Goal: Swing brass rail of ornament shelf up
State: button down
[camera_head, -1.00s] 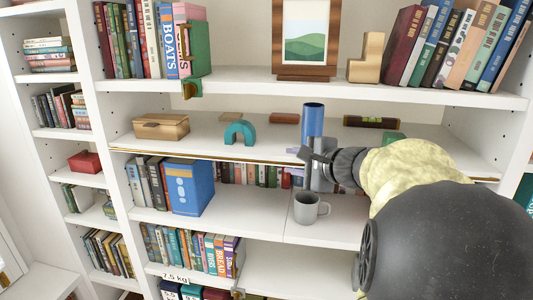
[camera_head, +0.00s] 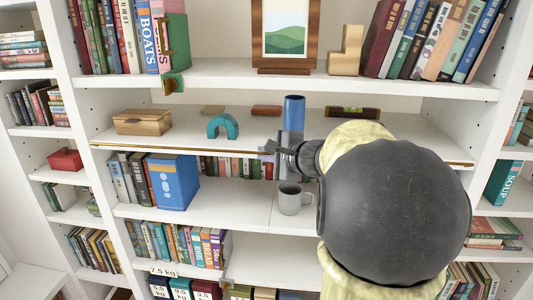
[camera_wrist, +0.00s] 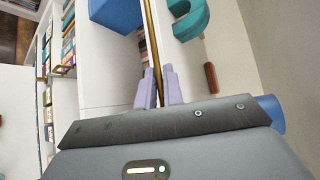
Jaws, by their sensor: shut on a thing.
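The ornament shelf (camera_head: 170,142) is a white board with a thin brass rail (camera_head: 210,152) along its front edge. The rail lies low, about level with the shelf's edge; my arm hides part of its right half. My gripper (camera_head: 266,152) is at the rail near its middle. In the wrist view, the pale purple fingers of my gripper (camera_wrist: 159,88) are shut on the rail (camera_wrist: 152,40), one on each side. On the shelf are a wooden box (camera_head: 143,122), a teal arch (camera_head: 222,127), a blue cylinder (camera_head: 294,112) and a spirit level (camera_head: 352,113).
A grey mug (camera_head: 292,199) stands on the shelf below, close under my gripper. A blue box or thick book (camera_head: 174,184) stands there farther left. A framed picture (camera_head: 284,35), a wooden block (camera_head: 346,50) and books fill the shelf above.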

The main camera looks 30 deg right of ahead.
jog(key=shift+w+d+r+m+g+p, duration=0.15)
jog(key=shift+r+m+g+p, duration=0.3)
jog(key=shift+p, duration=0.9)
jog(key=shift+f, duration=0.1)
jog(key=c, duration=1.5)
grip_release()
jog(key=b+v, duration=0.6)
jog(key=v, duration=1.1)
jog(key=shift+d, duration=0.1)
